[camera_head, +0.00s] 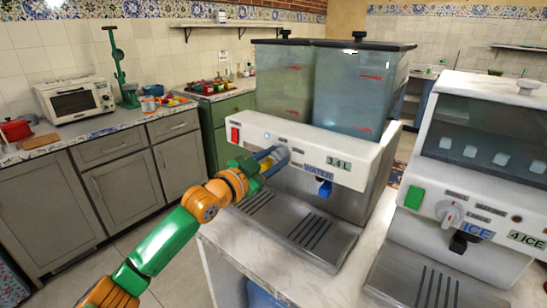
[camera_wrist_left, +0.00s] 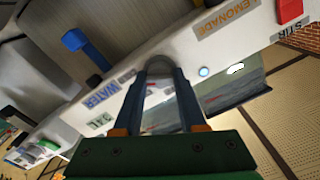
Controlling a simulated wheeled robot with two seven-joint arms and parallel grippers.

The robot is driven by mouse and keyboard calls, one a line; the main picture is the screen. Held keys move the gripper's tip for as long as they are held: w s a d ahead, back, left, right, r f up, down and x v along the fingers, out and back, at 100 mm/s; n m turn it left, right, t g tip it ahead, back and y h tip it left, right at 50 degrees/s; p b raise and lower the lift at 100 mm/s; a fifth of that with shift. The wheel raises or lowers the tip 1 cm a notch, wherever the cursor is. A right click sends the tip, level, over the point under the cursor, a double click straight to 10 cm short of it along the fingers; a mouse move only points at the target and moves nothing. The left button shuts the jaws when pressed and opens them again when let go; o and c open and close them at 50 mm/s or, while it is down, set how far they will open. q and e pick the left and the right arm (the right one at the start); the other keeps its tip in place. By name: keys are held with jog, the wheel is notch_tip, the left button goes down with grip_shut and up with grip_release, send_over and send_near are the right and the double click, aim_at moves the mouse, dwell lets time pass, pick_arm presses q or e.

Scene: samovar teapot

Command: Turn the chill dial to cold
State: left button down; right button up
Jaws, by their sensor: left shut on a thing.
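The drink dispenser (camera_head: 240,123) has a white front panel and two clear tanks. A grey round dial (camera_head: 283,154) sits on that panel, between the red switch and the "WATER" label. My left gripper (camera_head: 272,160) is shut on this dial, its two blue-grey fingers reaching in from the lower left. In the left wrist view the fingers (camera_wrist_left: 160,78) stand on either side of the dial (camera_wrist_left: 157,63), which is seen upside down. The fingers partly hide the dial, and I cannot read its setting. My right gripper is not in view.
A blue water tap (camera_head: 325,188) hangs right of the dial, above the drip tray (camera_head: 318,236). An ice machine (camera_head: 468,192) with its own white dial stands on the right. A counter with a toaster oven (camera_head: 76,99) runs behind on the left.

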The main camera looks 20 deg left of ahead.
pick_arm(q)
jog(key=shift+m, duration=0.3)
jog(key=shift+c, duration=2.4)
grip_release()
jog(key=shift+s+a+f, duration=0.1)
jog(key=shift+s+a, duration=0.05)
jog(key=shift+s, duration=0.25)
jog(key=b+v, duration=0.2)
jog(key=v, duration=0.4)
jog(key=shift+s, duration=0.1)
